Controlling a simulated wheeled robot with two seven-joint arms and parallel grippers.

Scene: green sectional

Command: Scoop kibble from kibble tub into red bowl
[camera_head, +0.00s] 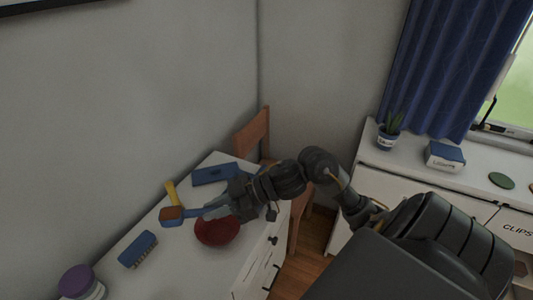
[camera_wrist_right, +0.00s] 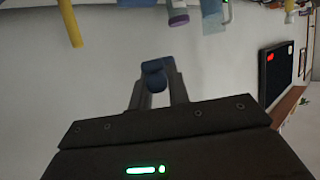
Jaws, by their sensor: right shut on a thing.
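My right gripper (camera_head: 232,203) reaches in over the white desk and is shut on the handle of a blue scoop (camera_head: 196,211). The scoop's head, at the left end, holds brown kibble (camera_head: 171,212). In the right wrist view the blue handle (camera_wrist_right: 154,74) sits between the gripper's fingers (camera_wrist_right: 157,88). The red bowl (camera_head: 217,231) stands on the desk just below the scoop handle and gripper in the picture; its upper edge is partly covered by them. I cannot pick out a separate kibble tub. My left gripper is not in view.
On the white desk (camera_head: 190,268) are a blue brush (camera_head: 138,249), a purple-lidded jar (camera_head: 78,281), a yellow object (camera_head: 171,192) and a flat blue object (camera_head: 215,174). A wooden chair (camera_head: 253,133) stands behind. The desk's front left is mostly clear.

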